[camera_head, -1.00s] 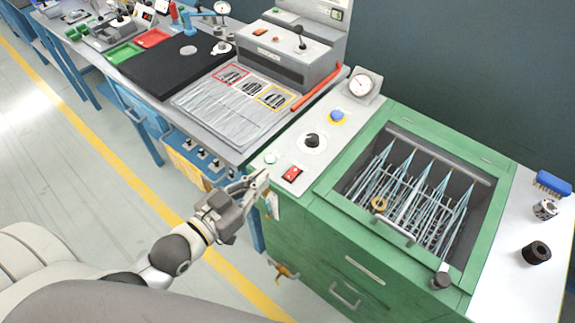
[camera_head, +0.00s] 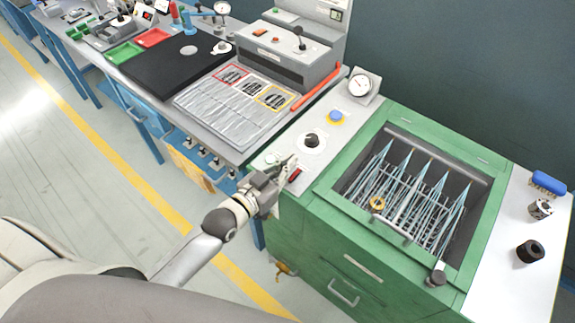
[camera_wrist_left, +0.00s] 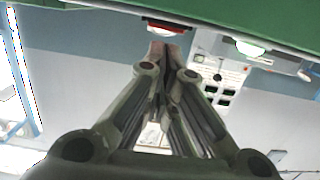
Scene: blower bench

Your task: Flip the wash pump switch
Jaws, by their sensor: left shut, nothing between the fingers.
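The wash pump switch appears to be the red rocker switch (camera_head: 295,174) on the light panel left of the green wash tank (camera_head: 318,205). It is partly hidden behind my left gripper. In the left wrist view the red switch (camera_wrist_left: 165,27) shows just beyond the fingertips. My left gripper (camera_head: 290,162) is shut and empty, with its tips close to the switch. I cannot tell whether they touch it. In the left wrist view the shut fingers (camera_wrist_left: 167,52) point at the switch. My right gripper is not in view.
A black knob (camera_head: 311,140), a blue button (camera_head: 336,116) and a gauge (camera_head: 360,85) sit on the same panel. A pale green button (camera_head: 271,158) lies left of the switch. The open basin holds a wire rack (camera_head: 405,200). A black cylinder (camera_head: 529,251) stands at the right.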

